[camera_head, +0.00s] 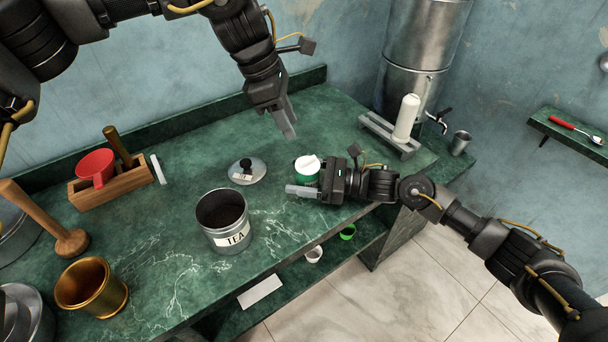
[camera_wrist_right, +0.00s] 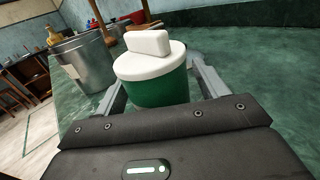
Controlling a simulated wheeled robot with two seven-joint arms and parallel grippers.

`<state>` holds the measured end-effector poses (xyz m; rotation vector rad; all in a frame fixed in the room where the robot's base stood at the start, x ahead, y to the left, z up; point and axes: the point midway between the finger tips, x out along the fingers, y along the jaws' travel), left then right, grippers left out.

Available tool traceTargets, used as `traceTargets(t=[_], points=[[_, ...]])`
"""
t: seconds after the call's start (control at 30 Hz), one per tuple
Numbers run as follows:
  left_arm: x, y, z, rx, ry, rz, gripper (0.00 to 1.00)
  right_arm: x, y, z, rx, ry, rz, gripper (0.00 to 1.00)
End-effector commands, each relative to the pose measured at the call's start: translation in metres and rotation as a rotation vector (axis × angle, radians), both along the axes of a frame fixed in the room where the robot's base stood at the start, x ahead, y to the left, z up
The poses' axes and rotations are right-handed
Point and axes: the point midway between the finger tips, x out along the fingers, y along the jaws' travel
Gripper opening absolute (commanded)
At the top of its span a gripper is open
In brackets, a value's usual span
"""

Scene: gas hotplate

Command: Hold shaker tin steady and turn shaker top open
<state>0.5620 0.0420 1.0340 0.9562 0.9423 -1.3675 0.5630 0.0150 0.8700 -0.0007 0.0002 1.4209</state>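The shaker tin is a small green tin (camera_head: 306,178) with a white top (camera_head: 307,163) that carries a raised white bar. It stands upright near the front edge of the counter. In the right wrist view the green tin (camera_wrist_right: 158,90) and its white top (camera_wrist_right: 150,58) sit between the fingers of my right gripper (camera_wrist_right: 163,95). These fingers are apart, with a small gap on the right side. In the head view my right gripper (camera_head: 300,190) reaches in from the right. My left gripper (camera_head: 287,125) hangs above and behind the tin, apart from it; its finger gap is hidden.
A tea canister (camera_head: 226,240) stands open left of the tin, with its lid (camera_head: 247,171) behind it. A brass mortar (camera_head: 91,287) and a wooden box (camera_head: 120,183) are further left. A white cylinder on a stand (camera_head: 405,118) is at the right. Clear counter lies behind the tin.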

Motion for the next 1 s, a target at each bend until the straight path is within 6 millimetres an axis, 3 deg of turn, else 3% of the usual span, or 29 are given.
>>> traceTargets(t=[0.03, 0.37, 0.4, 0.67, 0.83, 1.0], points=[[0.000, 0.000, 0.000, 0.000, 0.000, 0.000, 0.36, 0.000, 0.000, 0.000, 0.000, 0.000, 0.000, 0.65], [0.000, 0.000, 0.000, 0.000, 0.000, 0.000, 0.36, 0.000, 0.000, 0.000, 0.000, 0.000, 0.000, 0.23], [0.000, 0.000, 0.000, 0.000, -0.001, -0.001, 0.31, 0.000, 0.000, 0.000, 0.000, 0.000, 0.000, 0.23], [-0.002, -0.031, 0.016, 0.117, -0.066, -0.029, 0.31, 0.000, 0.000, 0.000, 0.000, 0.001, 0.000, 0.23], [0.000, -0.044, 0.025, 0.280, -0.036, 0.201, 0.31, 0.000, 0.000, 0.000, 0.000, 0.001, 0.000, 0.23], [0.001, -0.039, 0.029, 0.344, 0.051, 0.522, 0.31, 0.000, 0.000, 0.000, 0.000, 0.001, 0.000, 0.23]])
